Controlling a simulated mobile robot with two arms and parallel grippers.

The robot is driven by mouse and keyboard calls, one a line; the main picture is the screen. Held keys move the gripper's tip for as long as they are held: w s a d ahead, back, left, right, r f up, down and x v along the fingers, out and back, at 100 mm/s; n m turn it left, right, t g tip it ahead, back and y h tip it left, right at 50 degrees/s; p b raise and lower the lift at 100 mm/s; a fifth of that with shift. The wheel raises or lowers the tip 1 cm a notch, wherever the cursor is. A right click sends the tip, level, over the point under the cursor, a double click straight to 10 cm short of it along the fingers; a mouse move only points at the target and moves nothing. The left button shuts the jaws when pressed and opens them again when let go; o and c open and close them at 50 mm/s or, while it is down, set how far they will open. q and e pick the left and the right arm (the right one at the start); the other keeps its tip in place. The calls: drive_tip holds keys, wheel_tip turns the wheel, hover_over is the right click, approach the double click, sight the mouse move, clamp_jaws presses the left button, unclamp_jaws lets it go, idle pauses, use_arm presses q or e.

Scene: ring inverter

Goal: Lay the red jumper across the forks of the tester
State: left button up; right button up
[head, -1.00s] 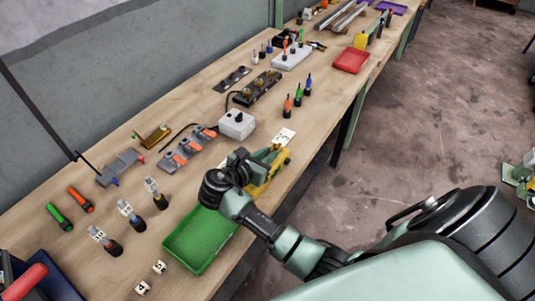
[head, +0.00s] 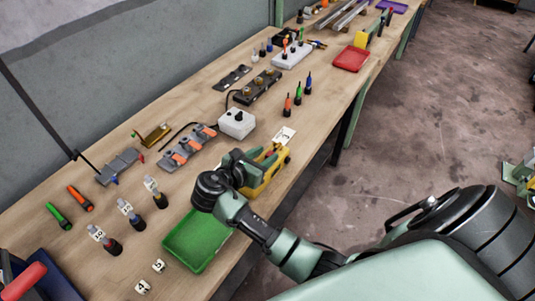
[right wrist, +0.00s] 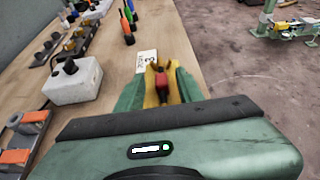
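The yellow tester (head: 274,171) stands near the front edge of the bench, and its yellow forks (right wrist: 150,98) show in the right wrist view. A small red piece, apparently the red jumper (right wrist: 161,81), shows at the forks between my right fingers. Whether it rests across both forks I cannot tell. My right gripper (right wrist: 160,80) has its green fingers apart, with yellow showing between them and the red piece. In the head view the right gripper (head: 244,166) partly covers the tester. My left gripper is not in view.
A green tray (head: 196,243) lies below my right wrist. A white box (head: 237,123) with a knob stands behind the tester, beside a card marked 3 (head: 284,136). Several screwdrivers stand along the bench.

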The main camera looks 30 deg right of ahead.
drive_tip(key=v, duration=1)
drive_tip(key=shift+b, duration=0.45)
drive_tip(key=shift+a+f, duration=0.1)
